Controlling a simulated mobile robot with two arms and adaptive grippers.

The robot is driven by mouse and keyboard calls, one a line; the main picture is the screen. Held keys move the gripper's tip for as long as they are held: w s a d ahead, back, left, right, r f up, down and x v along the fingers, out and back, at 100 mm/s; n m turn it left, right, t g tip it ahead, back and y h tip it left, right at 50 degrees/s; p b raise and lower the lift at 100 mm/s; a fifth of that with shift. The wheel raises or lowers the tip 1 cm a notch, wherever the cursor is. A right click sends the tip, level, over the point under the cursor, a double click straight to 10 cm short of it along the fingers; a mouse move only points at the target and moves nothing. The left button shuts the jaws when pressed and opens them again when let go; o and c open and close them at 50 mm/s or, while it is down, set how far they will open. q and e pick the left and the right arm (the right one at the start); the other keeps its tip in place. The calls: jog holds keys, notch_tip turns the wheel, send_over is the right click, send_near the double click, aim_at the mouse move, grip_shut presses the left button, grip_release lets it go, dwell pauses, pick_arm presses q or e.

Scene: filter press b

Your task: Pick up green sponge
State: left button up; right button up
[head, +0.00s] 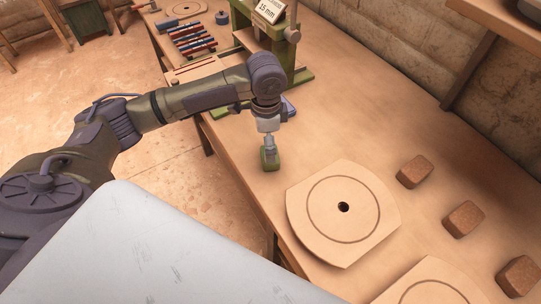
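The green sponge (270,161) is a small dark green block near the table's left edge, left of the round-ringed wooden plate. My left gripper (269,150) points down right at the sponge, with its fingertips at the sponge's top. The fingers are seen nearly edge-on and are small, so I cannot tell whether they are closed on it. I also cannot tell whether the sponge rests on the table or is slightly raised. My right gripper is not in view.
The wooden table (375,125) has a pale plate (365,214) with a centre hole and a second plate (432,286) in front. Several brown blocks (415,171) stand at the right. A green press (285,45) stands behind my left gripper. A shelf (480,45) juts from the wall.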

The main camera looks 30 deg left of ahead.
aim_at(275, 166)
pick_arm(q)
jog(key=shift+w+f+p, duration=0.1)
jog(key=shift+f+p, duration=0.2)
jog(key=shift+f, duration=2.8)
jog(key=shift+c, duration=0.3)
jog(key=c, duration=1.1)
jog(key=shift+r, duration=0.1)
